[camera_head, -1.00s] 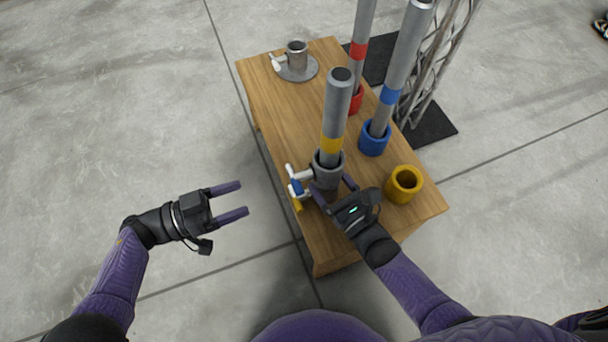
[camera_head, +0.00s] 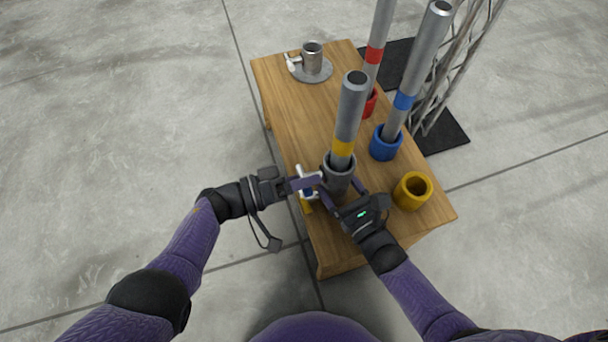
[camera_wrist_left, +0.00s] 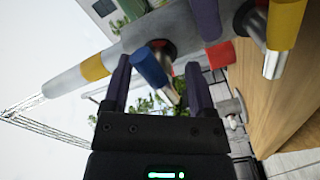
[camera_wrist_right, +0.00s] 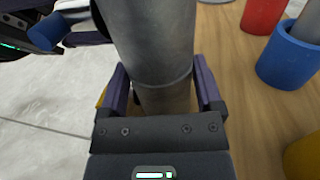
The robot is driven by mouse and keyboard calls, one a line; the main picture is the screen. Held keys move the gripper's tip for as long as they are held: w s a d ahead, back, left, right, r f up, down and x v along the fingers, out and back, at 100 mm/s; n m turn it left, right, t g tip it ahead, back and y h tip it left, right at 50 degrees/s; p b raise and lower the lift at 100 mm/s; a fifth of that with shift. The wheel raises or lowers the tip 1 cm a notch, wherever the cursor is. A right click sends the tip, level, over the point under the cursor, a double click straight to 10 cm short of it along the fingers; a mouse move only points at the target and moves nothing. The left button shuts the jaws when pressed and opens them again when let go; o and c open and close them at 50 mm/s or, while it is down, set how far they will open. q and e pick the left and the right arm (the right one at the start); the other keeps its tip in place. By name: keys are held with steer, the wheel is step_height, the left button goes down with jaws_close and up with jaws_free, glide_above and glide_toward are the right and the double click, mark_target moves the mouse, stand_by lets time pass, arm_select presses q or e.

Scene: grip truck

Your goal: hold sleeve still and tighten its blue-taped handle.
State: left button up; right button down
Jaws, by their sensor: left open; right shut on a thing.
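The grey sleeve (camera_head: 337,178) stands upright near the table's front, around the base of a steel pole with a yellow band (camera_head: 342,148). My right gripper (camera_head: 343,196) is shut on the sleeve low down; the sleeve also fills the right wrist view (camera_wrist_right: 163,98) between the fingers. The blue-taped handle (camera_wrist_left: 150,68) sticks out from the sleeve's left side. My left gripper (camera_head: 308,184) is open at that handle, which shows between its two fingers in the left wrist view with a gap on each side. A yellow-taped handle (camera_wrist_left: 285,25) is beside it, outside the fingers.
The wooden table (camera_head: 290,120) also holds an empty yellow cup (camera_head: 412,191), a blue cup (camera_head: 385,143) and a red cup (camera_head: 370,103) with tall poles, and a sleeve on a round plate (camera_head: 311,68) at the back. A lattice truss (camera_head: 455,65) stands behind.

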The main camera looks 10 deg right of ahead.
arm_select(q)
jaws_close()
stand_by(0.3)
